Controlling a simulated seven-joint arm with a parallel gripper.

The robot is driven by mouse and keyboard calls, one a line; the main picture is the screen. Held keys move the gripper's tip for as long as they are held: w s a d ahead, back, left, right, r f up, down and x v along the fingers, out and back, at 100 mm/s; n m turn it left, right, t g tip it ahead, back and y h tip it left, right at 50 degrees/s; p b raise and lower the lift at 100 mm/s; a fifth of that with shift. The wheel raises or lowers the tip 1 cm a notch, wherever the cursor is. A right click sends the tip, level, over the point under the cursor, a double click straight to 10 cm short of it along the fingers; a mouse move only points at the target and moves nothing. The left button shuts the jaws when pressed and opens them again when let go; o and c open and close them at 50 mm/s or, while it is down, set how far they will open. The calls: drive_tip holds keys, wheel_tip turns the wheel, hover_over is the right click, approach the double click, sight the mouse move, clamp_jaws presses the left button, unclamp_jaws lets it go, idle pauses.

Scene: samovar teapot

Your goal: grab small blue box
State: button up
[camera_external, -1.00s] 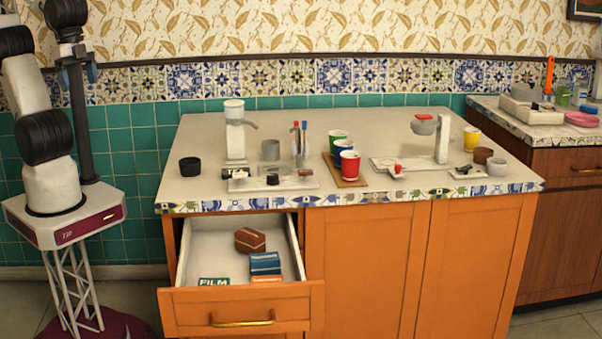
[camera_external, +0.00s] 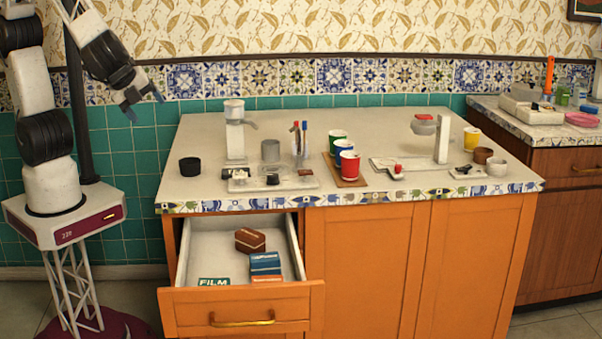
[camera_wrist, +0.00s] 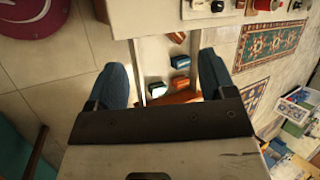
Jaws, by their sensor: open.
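The small blue box (camera_external: 265,260) lies in the open drawer (camera_external: 187,265), with a pale stripe across it. It also shows in the wrist view (camera_wrist: 180,61). In the drawer, a brown box (camera_external: 250,240) is behind it, an orange box (camera_external: 267,279) in front, and a teal box marked FILM (camera_external: 214,282) to its left. The drawer front partly hides the orange box. My gripper (camera_external: 144,104) is open and empty, high to the left of the counter and well away from the drawer. In the wrist view its blue fingers (camera_wrist: 162,62) frame the drawer from far off.
The white countertop (camera_external: 300,118) overhangs the drawer's back. Near its front edge stand a black cup (camera_external: 190,166), a tray (camera_external: 297,184) with small items, and red (camera_external: 349,165) and green cups (camera_external: 338,142). The space above the drawer's front is clear.

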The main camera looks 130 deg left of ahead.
drive_tip(key=w+a+f+m+t+y, duration=0.1)
drive_tip(key=w+a+f+m+y, duration=0.3)
drive_tip(key=w+f, duration=0.45)
drive_tip(key=m+t, duration=0.5)
drive_tip(key=m, duration=0.6)
approach(258, 257)
drive_tip(key=s+a+r, duration=0.2)
drive_tip(key=a+r, duration=0.3)
drive_tip(key=r, duration=0.1)
drive_tip(key=f+m+t, duration=0.1)
drive_tip(key=f, duration=0.1)
drive_tip(key=w+d+f+m, duration=0.1)
drive_tip(key=f+m, duration=0.1)
drive_tip(key=f, duration=0.1)
drive_tip(key=w+f+m+t, duration=0.1)
drive_tip(key=f, duration=0.2)
drive_tip(key=shift+w+d+f+m+t+h, duration=0.1)
drive_tip(key=shift+w+d+m+t+h, duration=0.05)
drive_tip(key=shift+d+m+t+h, duration=0.2)
drive_tip(key=shift+a, duration=0.1)
drive_tip(key=shift+x, duration=1.3)
drive_tip(key=shift+w, duration=0.1)
drive_tip(key=shift+x, duration=2.5)
